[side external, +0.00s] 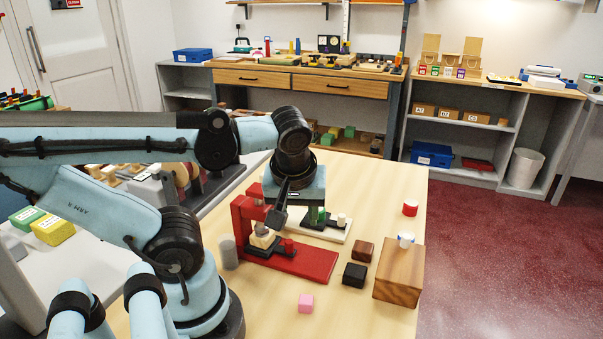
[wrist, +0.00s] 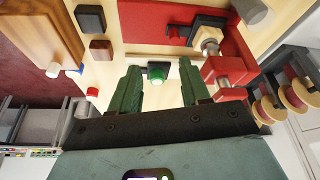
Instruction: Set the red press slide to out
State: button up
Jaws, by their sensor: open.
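The red press (side external: 318,262) stands on the wooden counter, with an upright at its left end and a long flat base. Its dark slide (side external: 270,251) has a red knob (side external: 288,246) and carries a pale wooden block (side external: 262,239) close to the upright. In the wrist view the red press (wrist: 237,48) is at upper right, with the block (wrist: 208,36) near its upright. My gripper (wrist: 160,86) is open and empty, its green fingers either side of a view of a green knob (wrist: 156,70) on a white press. In the side view my gripper (side external: 308,212) is above and behind the red press.
The white press (side external: 333,231) stands just behind the red one. A brown block (side external: 363,250), black block (side external: 354,275), pink block (side external: 306,302) and larger wooden box (side external: 399,276) lie to the right and front. A grey cylinder (side external: 229,255) stands left of the red press.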

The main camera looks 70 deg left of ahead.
aim_at(289, 242)
jog(key=shift+w+a+f+n+g+y, duration=0.15)
jog(key=shift+a+f+n, duration=0.2)
jog(key=shift+a+f, duration=0.95)
jog(key=shift+s+a+f+n+g+y, duration=0.1)
jog(key=shift+a+f+n, duration=0.3)
jog(key=shift+f, duration=1.85)
jog(key=shift+w+a+f+n+g+y, duration=0.2)
jog(key=shift+a+f, duration=0.7)
jog(key=shift+f, duration=0.85)
jog(key=shift+s, duration=0.15)
grip_shut()
